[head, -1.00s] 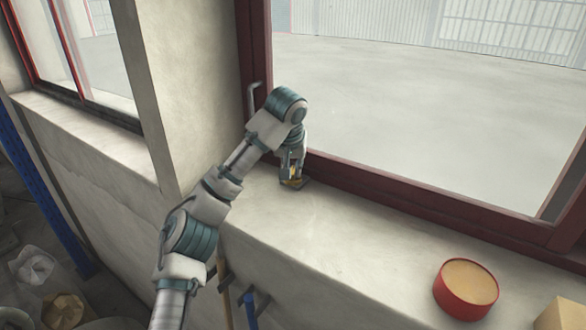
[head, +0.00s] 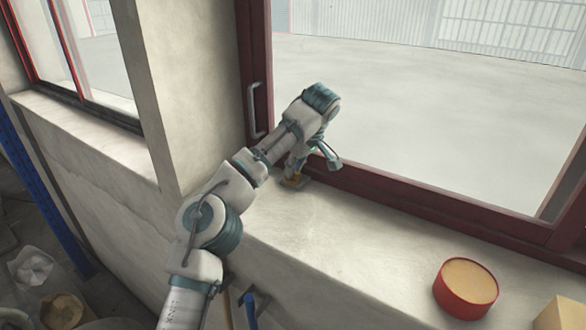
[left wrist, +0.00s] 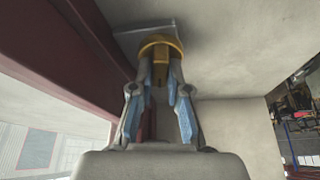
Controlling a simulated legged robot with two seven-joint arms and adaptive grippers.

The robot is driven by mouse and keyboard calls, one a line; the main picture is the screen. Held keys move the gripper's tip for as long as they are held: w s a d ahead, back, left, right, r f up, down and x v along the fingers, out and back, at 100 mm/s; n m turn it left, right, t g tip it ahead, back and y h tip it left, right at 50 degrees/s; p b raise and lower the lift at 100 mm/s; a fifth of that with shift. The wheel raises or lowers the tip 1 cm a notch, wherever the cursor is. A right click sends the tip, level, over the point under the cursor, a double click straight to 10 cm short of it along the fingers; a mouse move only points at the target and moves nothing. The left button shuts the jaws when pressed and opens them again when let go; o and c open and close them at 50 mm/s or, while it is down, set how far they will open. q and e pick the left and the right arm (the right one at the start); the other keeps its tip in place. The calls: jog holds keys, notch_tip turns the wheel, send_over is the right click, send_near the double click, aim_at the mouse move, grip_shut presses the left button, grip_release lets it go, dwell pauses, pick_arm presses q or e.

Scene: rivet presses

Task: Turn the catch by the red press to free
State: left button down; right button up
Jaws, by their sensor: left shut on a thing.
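The catch (head: 293,182) is a small yellow-orange piece on a grey plate, on the sill beside the dark red window frame. In the left wrist view the catch (left wrist: 160,45) shows a round yellow base and an upright yellow tab. My left gripper (head: 294,174) comes down on it from above; in the left wrist view its fingers (left wrist: 161,80) are shut on the tab, one on each side. The gripper partly hides the catch, and I cannot tell the catch's exact turn angle. No red press shows in these views. My right gripper is out of view.
A dark red window frame (head: 430,206) stands along the sill (head: 340,240), with a grey handle (head: 256,112) at its left. A round red tin (head: 466,288) and a pale yellow block (head: 562,314) stand at the right. The sill between is clear.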

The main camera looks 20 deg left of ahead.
pick_arm(q)
jog(key=shift+w+r+n+g, duration=0.15)
jog(key=shift+n+g, duration=0.25)
jog(key=shift+n, duration=0.8)
jog(key=c, duration=1.2)
grip_release()
jog(key=shift+c, duration=0.2)
jog(key=shift+o, duration=0.4)
jog(key=shift+w+d, duration=0.1)
jog(key=shift+d, duration=0.05)
